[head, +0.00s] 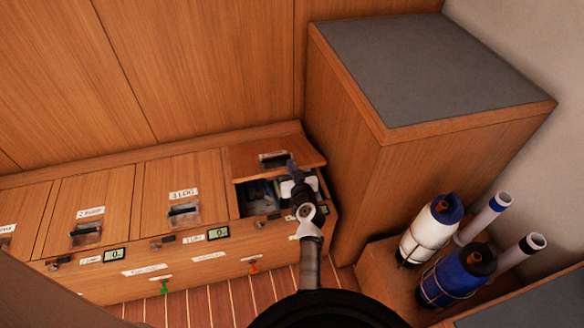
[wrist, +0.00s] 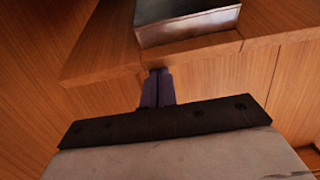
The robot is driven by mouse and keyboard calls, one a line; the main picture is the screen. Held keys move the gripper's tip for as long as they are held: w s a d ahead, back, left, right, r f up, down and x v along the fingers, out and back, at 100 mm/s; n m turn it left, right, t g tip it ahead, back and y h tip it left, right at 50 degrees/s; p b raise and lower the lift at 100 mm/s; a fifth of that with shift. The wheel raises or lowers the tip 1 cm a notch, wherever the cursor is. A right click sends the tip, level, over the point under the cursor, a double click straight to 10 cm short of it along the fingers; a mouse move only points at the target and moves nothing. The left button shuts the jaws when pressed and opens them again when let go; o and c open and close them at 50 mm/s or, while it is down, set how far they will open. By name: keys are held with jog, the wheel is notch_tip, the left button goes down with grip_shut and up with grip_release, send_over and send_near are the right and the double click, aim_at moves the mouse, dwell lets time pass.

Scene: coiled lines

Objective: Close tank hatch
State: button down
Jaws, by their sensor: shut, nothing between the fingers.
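The open hatch lid (head: 243,158) is a wooden panel with a dark latch (head: 273,159), at the right end of a low wooden bench. It is raised over an opening (head: 260,198) that shows a dark interior. My gripper (head: 291,164) is shut and empty at the lid's front edge, over the right part of the opening. In the wrist view the shut dark fingertips (wrist: 157,74) are at the edge of a wooden panel (wrist: 100,50), below a shiny box-like fitting (wrist: 185,22). I cannot tell whether they touch it. My arm hides part of the opening.
Shut hatches with clear-covered latches (head: 184,212) lie to the left. A tall wooden cabinet with a grey top (head: 430,65) stands close on the right. A white bottle (head: 430,228) and a blue bottle (head: 455,278) stand in a wooden bin at lower right.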

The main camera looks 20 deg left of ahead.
jog(key=f+b, duration=0.1)
jog(key=s+d+f+b, duration=0.1)
jog(key=f+b, duration=0.2)
jog(key=b, duration=0.1)
jog(key=shift+s+d+f, duration=0.15)
jog(key=shift+s+f, duration=0.05)
jog(key=shift+s, duration=0.2)
jog(key=shift+r, duration=0.1)
jog(key=r+b+v, duration=0.1)
jog(key=v, duration=0.8)
dwell(0.3)
